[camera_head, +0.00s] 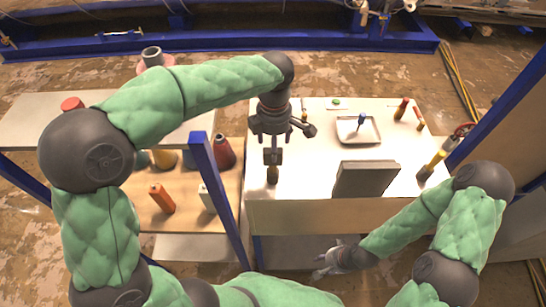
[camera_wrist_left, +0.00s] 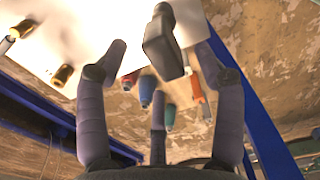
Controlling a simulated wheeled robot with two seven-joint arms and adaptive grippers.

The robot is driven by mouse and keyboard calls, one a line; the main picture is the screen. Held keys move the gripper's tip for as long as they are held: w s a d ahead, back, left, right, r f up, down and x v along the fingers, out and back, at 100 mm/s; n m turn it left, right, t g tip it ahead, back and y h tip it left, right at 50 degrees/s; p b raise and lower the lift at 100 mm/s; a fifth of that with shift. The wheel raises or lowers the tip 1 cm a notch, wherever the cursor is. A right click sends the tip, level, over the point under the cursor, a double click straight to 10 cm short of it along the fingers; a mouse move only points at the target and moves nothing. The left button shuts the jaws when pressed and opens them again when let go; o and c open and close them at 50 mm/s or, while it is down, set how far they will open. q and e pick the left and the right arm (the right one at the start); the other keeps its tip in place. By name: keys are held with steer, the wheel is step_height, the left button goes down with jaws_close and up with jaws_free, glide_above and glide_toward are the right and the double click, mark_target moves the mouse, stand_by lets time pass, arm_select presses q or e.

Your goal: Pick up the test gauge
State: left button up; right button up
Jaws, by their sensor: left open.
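I cannot tell for sure which thing is the test gauge. In the left wrist view a dark grey tool with a boxy end (camera_wrist_left: 160,45) shows between the spread fingers of my left gripper (camera_wrist_left: 163,66), with no clear contact. In the head view my left gripper (camera_head: 275,122) is over the left part of the white table (camera_head: 320,175), beside small dark and brown items (camera_head: 272,174). A small blue-topped item (camera_head: 361,119) is in the tray. My right gripper (camera_head: 328,264) is low in front of the table, away from these things; its fingers are too small to read.
A shallow metal tray (camera_head: 373,137) and a dark grey box (camera_head: 366,181) are on the table. A yellow-and-black tool (camera_head: 434,163) lies at the right edge. A lower shelf at left holds an orange bottle (camera_head: 161,198) and cones. Blue posts (camera_head: 211,175) flank the table.

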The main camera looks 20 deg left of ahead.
mark_target(273, 166)
arm_select(q)
steer(key=shift+w+f, duration=0.2)
steer(key=shift+f, duration=0.35)
steer(key=f, duration=0.4)
steer(key=shift+s+a+f+p, duration=0.1)
steer(key=shift+s+a+p, duration=0.1)
steer(key=shift+p, duration=0.2)
steer(key=shift+w+f, duration=0.15)
steer(key=shift+f, duration=0.1)
steer(key=c, duration=1.4)
